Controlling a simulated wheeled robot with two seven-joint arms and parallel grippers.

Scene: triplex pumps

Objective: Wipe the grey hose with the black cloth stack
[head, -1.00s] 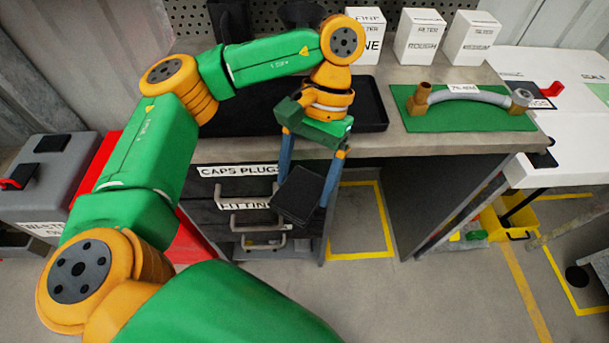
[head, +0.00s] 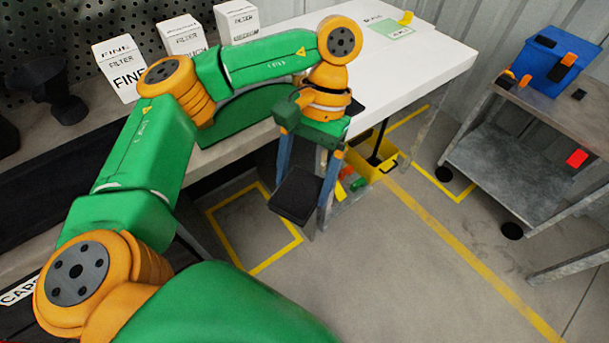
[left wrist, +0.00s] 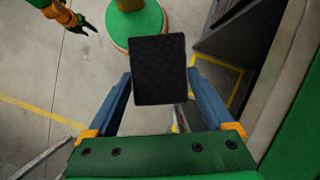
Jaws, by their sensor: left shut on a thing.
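My left gripper (head: 304,190) is shut on the black cloth stack (head: 295,196), a dark flat block between its blue fingers. In the head view it hangs over the floor in front of the bench. The left wrist view shows the cloth stack (left wrist: 160,70) between the fingertips. The grey hose cannot be made out now. A green surface (head: 245,112) on the bench shows partly behind my left arm, which covers much of that area. My right gripper (left wrist: 80,24) is small at the top left of the left wrist view, with its dark fingers apart and nothing seen between them.
White filter boxes (head: 120,72) stand along the back of the bench. A white table (head: 420,55) adjoins on the right, with a yellow bin (head: 372,162) below. A metal cart (head: 560,110) with a blue box (head: 553,62) is far right. The floor between is open.

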